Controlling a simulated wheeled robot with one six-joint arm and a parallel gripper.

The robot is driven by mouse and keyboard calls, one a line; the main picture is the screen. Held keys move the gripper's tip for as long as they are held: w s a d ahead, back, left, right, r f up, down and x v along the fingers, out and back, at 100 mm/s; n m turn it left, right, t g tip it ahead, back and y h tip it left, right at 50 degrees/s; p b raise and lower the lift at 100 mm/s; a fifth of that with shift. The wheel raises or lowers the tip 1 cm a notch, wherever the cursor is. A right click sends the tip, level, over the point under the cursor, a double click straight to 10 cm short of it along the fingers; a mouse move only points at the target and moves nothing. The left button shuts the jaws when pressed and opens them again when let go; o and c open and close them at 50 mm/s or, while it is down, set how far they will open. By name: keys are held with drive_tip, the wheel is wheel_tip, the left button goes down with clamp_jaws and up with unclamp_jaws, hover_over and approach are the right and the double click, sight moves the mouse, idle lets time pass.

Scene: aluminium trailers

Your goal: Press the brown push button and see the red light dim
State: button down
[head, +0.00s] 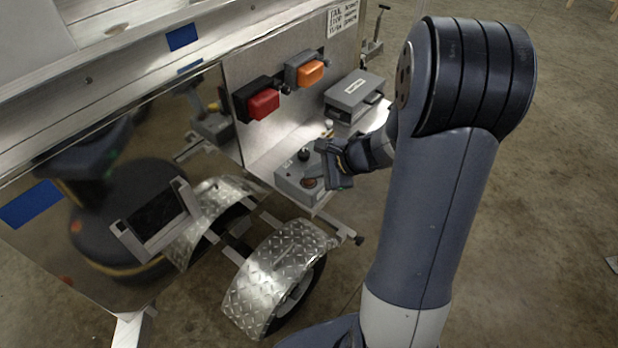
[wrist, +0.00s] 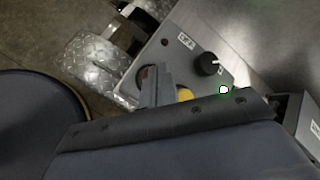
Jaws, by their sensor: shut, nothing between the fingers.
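The grey control box (head: 291,184) sits on the trailer's ledge. It carries a black knob (head: 303,155) and a brown push button (head: 309,183). In the wrist view the brown button (wrist: 144,74) is partly hidden by my finger. My gripper (head: 326,167) is shut and empty, its tip over the box beside the brown button; I cannot tell whether they touch. It also shows in the wrist view (wrist: 157,72). The red light (head: 263,103) on the trailer panel looks bright red; I cannot tell for sure whether it is lit.
An orange light (head: 311,72) is right of the red one. A grey labelled case (head: 354,97) stands behind my gripper. In the wrist view a yellow button (wrist: 185,94) and a white-green indicator (wrist: 224,90) are close to my finger. A metal fender (head: 275,277) is below.

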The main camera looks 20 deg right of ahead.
sight(314, 180)
drive_tip(key=shift+r+p, duration=0.5)
drive_tip(key=shift+r, duration=0.15)
wheel_tip(314, 180, up, 6)
drive_tip(key=p, duration=0.5)
